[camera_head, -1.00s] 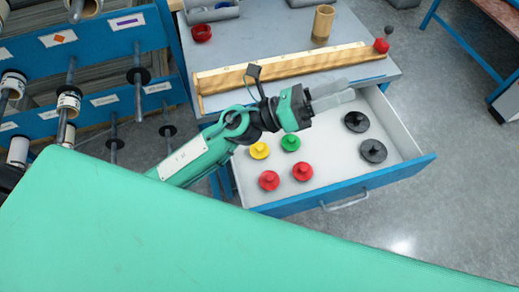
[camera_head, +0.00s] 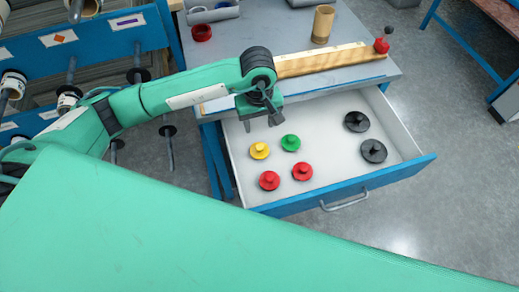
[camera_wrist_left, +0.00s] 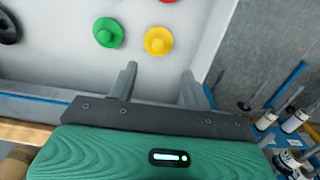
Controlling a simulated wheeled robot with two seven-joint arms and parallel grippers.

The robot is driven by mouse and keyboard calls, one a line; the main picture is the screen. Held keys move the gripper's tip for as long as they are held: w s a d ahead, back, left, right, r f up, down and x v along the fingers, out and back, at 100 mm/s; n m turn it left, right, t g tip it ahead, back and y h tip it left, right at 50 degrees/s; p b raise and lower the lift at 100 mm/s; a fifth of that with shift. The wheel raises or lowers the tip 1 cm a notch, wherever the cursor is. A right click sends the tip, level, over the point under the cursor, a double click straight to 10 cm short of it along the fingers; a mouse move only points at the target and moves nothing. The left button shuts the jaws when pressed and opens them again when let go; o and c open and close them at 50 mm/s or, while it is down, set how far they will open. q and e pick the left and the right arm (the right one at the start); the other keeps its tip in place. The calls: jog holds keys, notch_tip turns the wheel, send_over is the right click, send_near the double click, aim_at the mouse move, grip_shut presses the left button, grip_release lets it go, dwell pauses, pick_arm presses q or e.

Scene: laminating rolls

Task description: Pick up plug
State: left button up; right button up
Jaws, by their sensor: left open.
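Several plugs with round flanges and knobs stand in an open white-lined drawer (camera_head: 335,170). They are a yellow plug (camera_head: 259,151), a green plug (camera_head: 290,142), two red plugs (camera_head: 269,180) (camera_head: 302,171) and two black plugs (camera_head: 357,121) (camera_head: 373,151). My left gripper (camera_head: 261,120) is open and empty, pointing down over the drawer's back-left part, near the yellow plug. In the left wrist view, the fingers (camera_wrist_left: 160,78) are apart, with the yellow plug (camera_wrist_left: 158,40) just beyond them and the green plug (camera_wrist_left: 108,32) to its left. My right gripper is not in view.
The grey workbench top (camera_head: 365,72) has a wooden strip (camera_head: 330,60), a wooden cup (camera_head: 322,24), a red ring (camera_head: 201,33) and a red knob (camera_head: 381,46). A blue rack (camera_head: 90,40) with rolls stands at the left. The drawer's middle is clear.

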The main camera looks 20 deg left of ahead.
pick_arm(q)
send_over(259, 146)
jog(key=f, duration=0.5)
jog(key=s+f, duration=0.1)
jog(key=f, duration=0.2)
jog(key=shift+p, duration=0.4)
jog(key=shift+f, duration=0.4)
jog(key=f, duration=0.2)
jog(key=w+f+p, duration=0.1)
jog(key=f, duration=0.1)
jog(key=shift+d+f, duration=0.1)
jog(key=shift+f, duration=0.35)
jog(key=shift+c, duration=0.7)
jog(key=c, duration=0.9)
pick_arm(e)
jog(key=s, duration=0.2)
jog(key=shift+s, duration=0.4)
